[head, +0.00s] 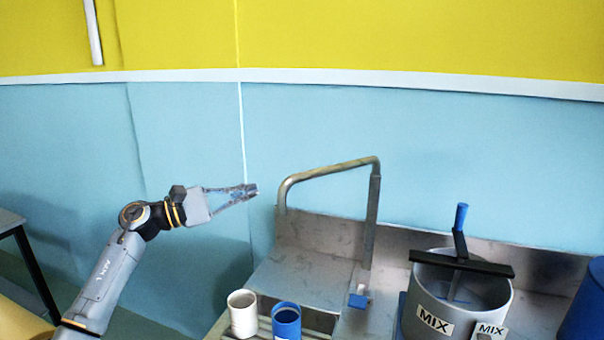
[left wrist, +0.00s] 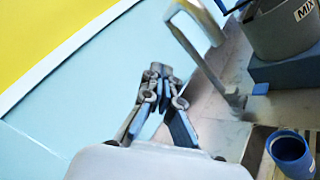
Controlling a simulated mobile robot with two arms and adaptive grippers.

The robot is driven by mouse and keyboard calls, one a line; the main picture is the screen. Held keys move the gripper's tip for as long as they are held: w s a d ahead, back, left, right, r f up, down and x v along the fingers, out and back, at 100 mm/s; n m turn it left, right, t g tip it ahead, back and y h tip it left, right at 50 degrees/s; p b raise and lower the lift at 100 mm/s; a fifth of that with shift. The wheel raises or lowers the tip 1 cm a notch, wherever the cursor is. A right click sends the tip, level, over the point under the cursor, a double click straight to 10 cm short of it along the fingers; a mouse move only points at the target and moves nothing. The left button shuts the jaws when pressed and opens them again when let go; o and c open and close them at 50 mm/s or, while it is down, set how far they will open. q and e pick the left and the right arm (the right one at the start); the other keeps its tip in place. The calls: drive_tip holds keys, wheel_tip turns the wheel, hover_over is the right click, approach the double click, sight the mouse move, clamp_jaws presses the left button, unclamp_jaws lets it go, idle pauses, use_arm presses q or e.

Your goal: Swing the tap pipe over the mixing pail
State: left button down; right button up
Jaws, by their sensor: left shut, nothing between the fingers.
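The tap pipe (head: 330,170) is a grey metal tube that rises from a post and bends over to the left, its free end turned down above a grey metal surface. It also shows in the left wrist view (left wrist: 192,45). The mixing pail (head: 475,312) is grey, labelled MIX, with a black crossbar and a blue-handled crank on top; it stands to the right of the post. My left gripper (head: 256,190) is shut and empty, just left of the pipe's free end and apart from it. It shows shut in the left wrist view (left wrist: 161,72). My right gripper is out of view.
A white cup (head: 242,314) and a blue cup (head: 286,322) stand at the front, below the pipe. A small blue block (head: 358,300) sits at the foot of the post. A larger blue container (head: 588,305) is at the far right. A wall closes off the back.

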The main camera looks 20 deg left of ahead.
sight(298, 179)
use_arm(q)
drive_tip(key=shift+m, duration=0.5)
drive_tip(key=w+d+r+p, duration=0.1)
drive_tip(key=d+p, duration=0.2)
drive_tip(key=w+d+r+p, duration=0.1)
drive_tip(key=d+p, duration=0.1)
drive_tip(key=d, duration=0.1)
drive_tip(key=w+d+r+p, duration=0.1)
drive_tip(key=d+p, duration=0.2)
drive_tip(key=d, duration=0.1)
drive_tip(key=shift+w+d+r+p, duration=0.1)
drive_tip(key=shift+w+r+p, duration=0.1)
drive_tip(key=shift+p, duration=0.15)
drive_tip(key=shift+s, duration=0.1)
drive_tip(key=shift+d+f, duration=0.1)
drive_tip(key=shift+f, duration=0.1)
drive_tip(key=shift+d, duration=0.1)
